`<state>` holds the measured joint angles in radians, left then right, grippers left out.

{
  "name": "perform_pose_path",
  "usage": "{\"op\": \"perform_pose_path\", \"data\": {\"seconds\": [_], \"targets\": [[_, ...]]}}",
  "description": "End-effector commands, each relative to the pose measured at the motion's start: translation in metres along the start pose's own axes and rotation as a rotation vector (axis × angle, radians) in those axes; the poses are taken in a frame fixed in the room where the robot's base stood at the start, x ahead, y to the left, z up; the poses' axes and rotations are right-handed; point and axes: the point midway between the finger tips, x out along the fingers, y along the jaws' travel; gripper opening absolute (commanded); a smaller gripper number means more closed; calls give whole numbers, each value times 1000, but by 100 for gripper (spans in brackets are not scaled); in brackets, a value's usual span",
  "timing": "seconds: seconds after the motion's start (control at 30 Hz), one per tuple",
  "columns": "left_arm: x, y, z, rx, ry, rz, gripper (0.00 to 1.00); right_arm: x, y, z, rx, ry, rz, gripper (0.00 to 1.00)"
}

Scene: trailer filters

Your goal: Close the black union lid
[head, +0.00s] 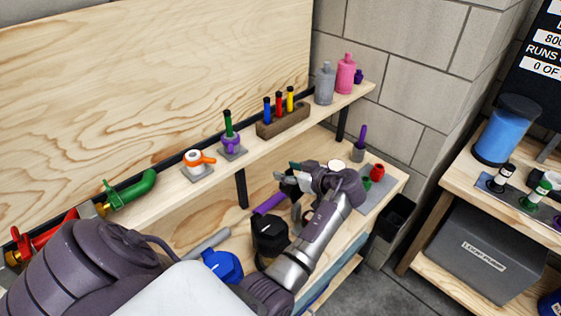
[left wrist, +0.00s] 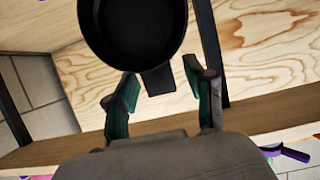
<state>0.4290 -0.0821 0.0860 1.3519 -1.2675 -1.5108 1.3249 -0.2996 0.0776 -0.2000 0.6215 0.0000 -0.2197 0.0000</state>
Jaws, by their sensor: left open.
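In the left wrist view a black round hollow part (left wrist: 140,35), which looks like the black union or its lid, fills the top middle. A short black tab (left wrist: 158,80) sticks out of it toward the space between my fingers. My left gripper (left wrist: 160,92) is open, with one green-padded finger on each side of that tab; I cannot tell whether either touches it. In the head view my left gripper (head: 291,176) is over the lower bench. A black housing (head: 268,236) shows beside my forearm, partly hidden; whether it is the same part is unclear.
A wooden shelf (head: 195,150) with valves, a tube rack (head: 284,120) and bottles runs behind my gripper. A purple tube (head: 270,202) and a blue fitting (head: 222,265) lie near my arm. Red and green pieces (head: 376,171) sit at the bench's right end.

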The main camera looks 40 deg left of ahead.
Motion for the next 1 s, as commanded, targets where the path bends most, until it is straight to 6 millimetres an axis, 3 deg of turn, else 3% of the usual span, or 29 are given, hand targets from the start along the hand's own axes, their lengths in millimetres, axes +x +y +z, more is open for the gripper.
{"op": "perform_pose_path", "data": {"seconds": [0.3, 0.63, 1.0], "targets": [[-1, 0, 1, 0, 0, 0, 54, 0, 4, 1, 1, -2, 4, 48], [-1, 0, 1, 0, 0, 0, 0, 0, 6, 2, -1, -4, 7, 48], [-1, 0, 2, 0, 9, 1, 0, 4, 4, 2, -2, -4, 4, 48]]}}
